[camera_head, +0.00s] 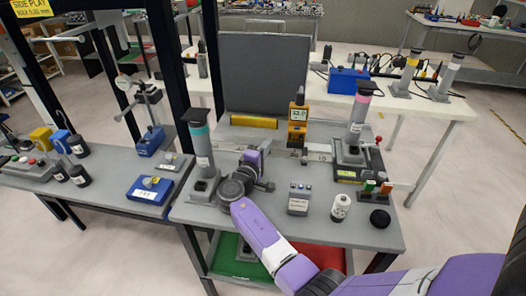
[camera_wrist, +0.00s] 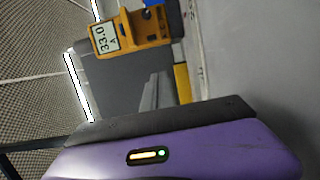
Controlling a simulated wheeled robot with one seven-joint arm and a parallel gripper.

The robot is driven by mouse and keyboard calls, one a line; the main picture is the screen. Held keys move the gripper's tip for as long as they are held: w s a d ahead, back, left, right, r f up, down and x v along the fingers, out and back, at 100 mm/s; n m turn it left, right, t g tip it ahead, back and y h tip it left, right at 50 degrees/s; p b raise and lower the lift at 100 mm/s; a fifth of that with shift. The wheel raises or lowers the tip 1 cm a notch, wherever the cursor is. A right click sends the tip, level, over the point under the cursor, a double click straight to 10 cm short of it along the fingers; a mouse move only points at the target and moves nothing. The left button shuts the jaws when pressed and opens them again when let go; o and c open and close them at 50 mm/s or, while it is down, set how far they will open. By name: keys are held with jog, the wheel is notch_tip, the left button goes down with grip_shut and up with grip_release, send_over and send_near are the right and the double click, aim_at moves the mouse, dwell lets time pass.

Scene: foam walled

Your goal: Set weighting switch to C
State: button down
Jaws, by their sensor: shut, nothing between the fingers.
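A yellow sound level meter (camera_head: 298,118) stands upright towards the back of the grey bench, in front of the foam-walled panel. In the wrist view the meter (camera_wrist: 132,32) appears turned on its side at the top, its display reading 33.0 with an A beside it. The weighting switch itself is too small to make out. My gripper (camera_head: 265,148) is left of the meter and apart from it, shut and empty. Its purple body fills the bottom of the wrist view, and the fingertips are not clear there.
A dark grey foam panel (camera_head: 265,75) stands behind the meter. A grey cylinder with a teal band (camera_head: 200,145) is on the left, and one with a pink band (camera_head: 358,118) on the right. A small box with buttons (camera_head: 299,199) and a white bottle (camera_head: 341,207) stand in front.

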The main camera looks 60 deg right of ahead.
aim_at(290, 137)
jog(key=d, duration=0.3)
jog(key=shift+w+d, duration=0.2)
jog(key=shift+d, duration=0.1)
jog(key=shift+s+d+r+p, duration=0.1)
jog(key=shift+s+d+p, duration=0.1)
jog(key=shift+s+p, duration=0.3)
jog(key=shift+s+d+r+p, duration=0.1)
jog(key=shift+s+d+p, duration=0.1)
jog(key=shift+s, duration=0.45)
jog(key=shift+s+d+f, duration=0.2)
jog(key=shift+s+d, duration=0.1)
jog(key=shift+s, duration=0.35)
jog(key=shift+s+d+f, duration=0.1)
jog(key=shift+s+d, duration=0.15)
jog(key=shift+s, duration=0.5)
jog(key=shift+s+d, duration=0.15)
jog(key=shift+s, duration=0.1)
